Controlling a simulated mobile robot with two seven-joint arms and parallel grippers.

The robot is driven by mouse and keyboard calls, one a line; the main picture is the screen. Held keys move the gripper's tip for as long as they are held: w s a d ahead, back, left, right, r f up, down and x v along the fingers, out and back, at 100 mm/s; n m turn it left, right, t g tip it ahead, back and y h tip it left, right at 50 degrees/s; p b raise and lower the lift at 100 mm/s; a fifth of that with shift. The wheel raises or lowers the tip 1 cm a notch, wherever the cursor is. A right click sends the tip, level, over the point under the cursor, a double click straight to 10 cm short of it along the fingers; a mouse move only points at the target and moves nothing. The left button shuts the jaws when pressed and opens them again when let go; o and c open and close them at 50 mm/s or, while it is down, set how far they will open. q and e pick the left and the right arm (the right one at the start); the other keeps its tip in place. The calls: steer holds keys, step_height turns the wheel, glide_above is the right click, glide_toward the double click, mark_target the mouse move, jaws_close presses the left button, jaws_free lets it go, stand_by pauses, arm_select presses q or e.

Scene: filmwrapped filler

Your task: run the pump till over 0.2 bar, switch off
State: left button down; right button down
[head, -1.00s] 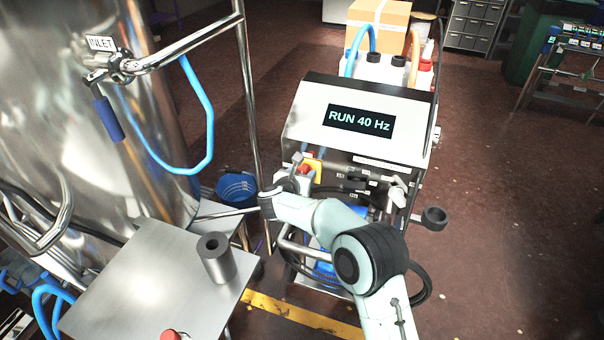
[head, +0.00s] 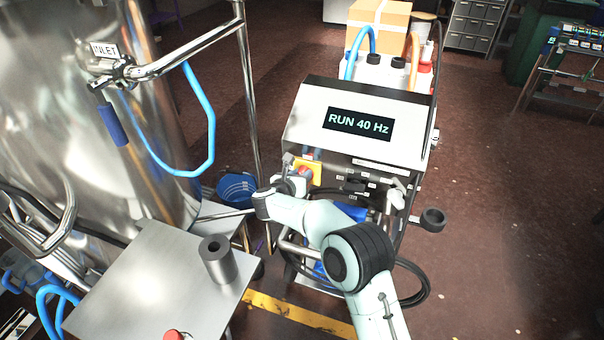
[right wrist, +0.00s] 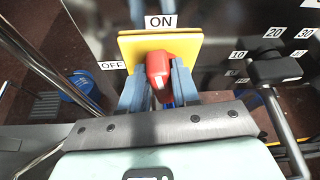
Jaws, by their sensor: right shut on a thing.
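The pump cart (head: 352,140) stands in the middle of the head view, with its display (head: 358,124) reading "RUN 40 Hz". In the right wrist view a red switch handle (right wrist: 158,70) sits on a yellow plate (right wrist: 190,46), with "ON" above and "OFF" to its left. The handle stands roughly upright, toward "ON". My right gripper (right wrist: 158,92) is shut on the red handle, one blue-grey finger on each side. In the head view my right gripper (head: 300,178) is at the cart's front left, partly hidden by its wrist. No pressure gauge reading is legible. My left gripper is not in view.
A steel tank (head: 60,110) with an "INLET" valve and blue-handled lever (head: 112,125) stands at left. A steel table (head: 150,285) carries a grey cylinder (head: 215,260). A black knob (right wrist: 275,68) with a number scale is right of the switch. Floor at right is clear.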

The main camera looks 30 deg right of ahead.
steer(key=n+h, duration=0.2)
steer(key=n, duration=0.2)
steer(key=w+a+f+n+g+h+p, duration=0.1)
steer(key=n+h, duration=0.1)
steer(key=n, duration=0.2)
steer(key=f+n+g+h+p, duration=0.1)
steer(key=n+h, duration=0.1)
steer(key=n, duration=0.2)
steer(key=shift+w+a+f, duration=0.2)
steer(key=shift+w, duration=0.1)
stand_by(0.5)
steer(key=c, duration=0.9)
jaws_free()
steer(key=shift+r, duration=0.1)
